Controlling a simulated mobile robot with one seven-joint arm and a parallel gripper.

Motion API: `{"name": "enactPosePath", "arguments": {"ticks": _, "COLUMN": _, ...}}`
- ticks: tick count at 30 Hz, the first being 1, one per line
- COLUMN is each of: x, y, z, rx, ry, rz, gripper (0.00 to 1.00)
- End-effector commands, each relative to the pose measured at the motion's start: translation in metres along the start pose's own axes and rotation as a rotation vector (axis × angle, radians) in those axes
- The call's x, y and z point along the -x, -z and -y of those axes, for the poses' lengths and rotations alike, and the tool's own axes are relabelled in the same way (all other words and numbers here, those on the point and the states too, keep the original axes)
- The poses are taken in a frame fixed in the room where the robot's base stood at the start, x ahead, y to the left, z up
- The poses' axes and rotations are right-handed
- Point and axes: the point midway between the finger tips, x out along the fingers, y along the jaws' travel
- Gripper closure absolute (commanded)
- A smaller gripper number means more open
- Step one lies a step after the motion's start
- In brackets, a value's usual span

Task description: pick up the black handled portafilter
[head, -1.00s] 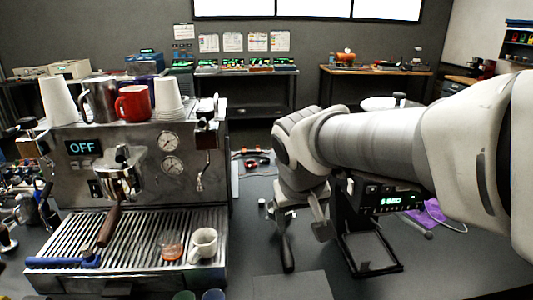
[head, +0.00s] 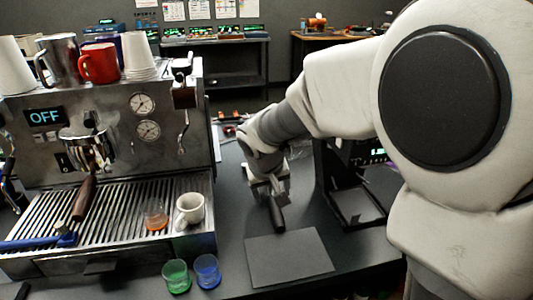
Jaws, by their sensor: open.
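The black handled portafilter (head: 277,214) lies on the dark counter to the right of the espresso machine. Its black handle points toward the front, and its head is largely hidden under my wrist. My gripper (head: 270,183) is open and points down over the metal end of the portafilter, just behind the handle. I cannot tell whether the fingers touch it or stand around it.
The espresso machine (head: 110,135) stands left, with a brown-handled portafilter (head: 84,198) in it. A white cup (head: 190,210) is on its tray. A dark mat (head: 288,258), green cup (head: 176,277) and blue cup (head: 207,271) are in front. A black stand (head: 352,205) is right.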

Motion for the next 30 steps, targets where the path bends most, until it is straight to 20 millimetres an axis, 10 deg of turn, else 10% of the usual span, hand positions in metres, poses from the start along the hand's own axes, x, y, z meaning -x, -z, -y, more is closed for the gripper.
{"name": "enactPosePath", "arguments": {"ticks": 30, "x": -0.094, "y": 0.009, "z": 0.002, "rx": 0.000, "ry": 0.000, "rz": 0.000, "gripper": 0.27}}
